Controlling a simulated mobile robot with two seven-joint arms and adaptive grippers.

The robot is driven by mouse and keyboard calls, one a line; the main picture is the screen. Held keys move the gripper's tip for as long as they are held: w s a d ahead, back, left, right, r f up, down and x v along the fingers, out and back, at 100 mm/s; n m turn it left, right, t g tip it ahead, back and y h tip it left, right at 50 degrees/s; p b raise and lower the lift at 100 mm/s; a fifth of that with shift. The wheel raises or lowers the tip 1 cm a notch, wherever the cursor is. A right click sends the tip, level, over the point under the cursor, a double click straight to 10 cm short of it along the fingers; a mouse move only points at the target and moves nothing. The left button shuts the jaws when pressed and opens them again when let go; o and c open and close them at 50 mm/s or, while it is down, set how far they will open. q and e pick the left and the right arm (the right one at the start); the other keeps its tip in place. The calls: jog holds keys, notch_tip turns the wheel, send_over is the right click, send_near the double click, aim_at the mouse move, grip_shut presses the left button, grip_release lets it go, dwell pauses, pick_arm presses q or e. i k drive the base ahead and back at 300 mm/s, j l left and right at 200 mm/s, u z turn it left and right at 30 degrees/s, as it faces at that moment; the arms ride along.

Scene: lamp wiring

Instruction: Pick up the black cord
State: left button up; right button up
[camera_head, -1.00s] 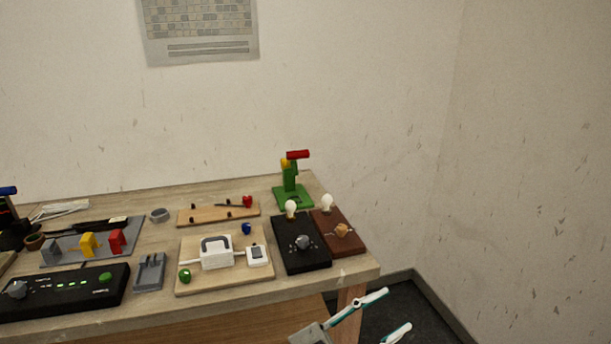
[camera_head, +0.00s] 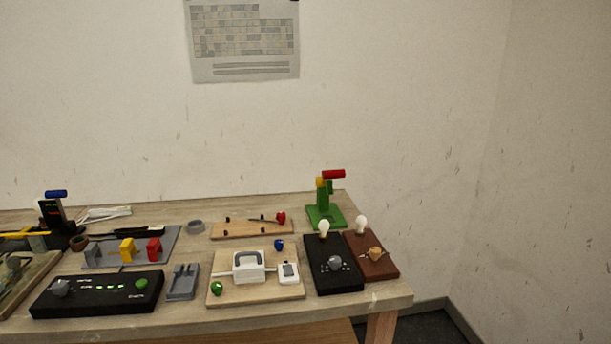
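I cannot make out a black cord for certain. A thin dark elongated item (camera_head: 140,232) lies along the back of a grey stand (camera_head: 170,241) on the left half of the table; it is too small to tell what it is. Two lamp boards, one black (camera_head: 322,272) and one brown (camera_head: 383,263), stand side by side at the table's right end, each with a white bulb at its back. Neither of my grippers shows in the head view.
The wooden table (camera_head: 190,325) holds a black control box (camera_head: 100,303), a pale board with a white device (camera_head: 250,268), a wooden strip (camera_head: 240,231), a green press (camera_head: 325,213) and white strands (camera_head: 105,214).

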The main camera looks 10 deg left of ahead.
aim_at(154, 230)
jog(key=u, duration=1.25)
jog(key=j+z, duration=0.4)
jog(key=k+j+z, duration=0.15)
jog(key=j+z, duration=0.25)
jog(key=k+j+z, duration=0.2)
jog(key=j+z, duration=0.15)
jog(key=j, duration=0.2)
